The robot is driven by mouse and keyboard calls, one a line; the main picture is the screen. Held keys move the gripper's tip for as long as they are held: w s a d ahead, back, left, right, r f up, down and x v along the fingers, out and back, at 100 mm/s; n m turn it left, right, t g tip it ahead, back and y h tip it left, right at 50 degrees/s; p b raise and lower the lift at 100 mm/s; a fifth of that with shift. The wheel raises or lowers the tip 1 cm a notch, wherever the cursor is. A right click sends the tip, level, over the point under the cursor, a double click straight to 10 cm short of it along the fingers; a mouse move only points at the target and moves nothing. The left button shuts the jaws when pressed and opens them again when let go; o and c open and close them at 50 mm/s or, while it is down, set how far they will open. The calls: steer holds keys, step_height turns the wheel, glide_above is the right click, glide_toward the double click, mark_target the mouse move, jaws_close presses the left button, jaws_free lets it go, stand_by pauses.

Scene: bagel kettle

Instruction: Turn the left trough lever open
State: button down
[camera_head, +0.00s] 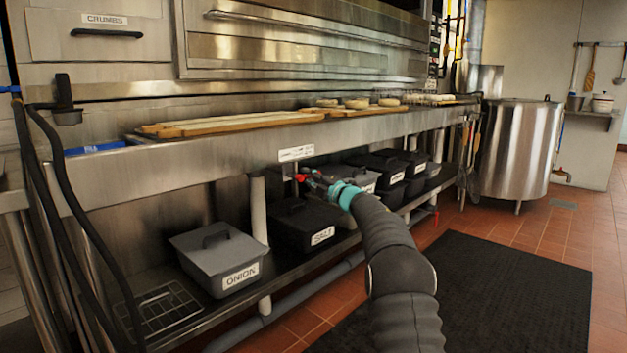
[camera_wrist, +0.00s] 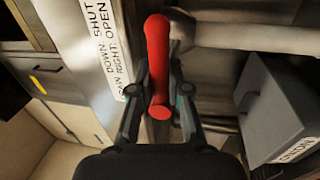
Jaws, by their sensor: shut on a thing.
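The red lever (camera_wrist: 158,50) stands between my gripper's fingers in the wrist view, running lengthwise along them. My gripper (camera_wrist: 160,80) is shut on it, with a finger against each side. In the head view the lever's red (camera_head: 300,177) shows just under the trough's front edge, below a white label. My gripper (camera_head: 316,181) reaches it there from the front right. The label (camera_wrist: 103,45) beside the lever reads "DOWN: SHUT" and "RIGHT: OPEN", partly cut off. The lever's exact angle is hard to tell in the head view.
The grey ONION bin (camera_head: 220,258) and dark SALT bin (camera_head: 303,226) stand on the lower shelf, below and left of my gripper. More dark bins (camera_head: 385,168) stand to the right. Boards (camera_head: 235,123) lie on the trough above. A black mat (camera_head: 480,300) covers the floor.

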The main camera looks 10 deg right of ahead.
stand_by(0.5)
steer(key=c, duration=1.1)
jaws_free()
steer(key=shift+a, duration=0.1)
steer(key=shift+s, duration=0.1)
steer(key=v, duration=1.2)
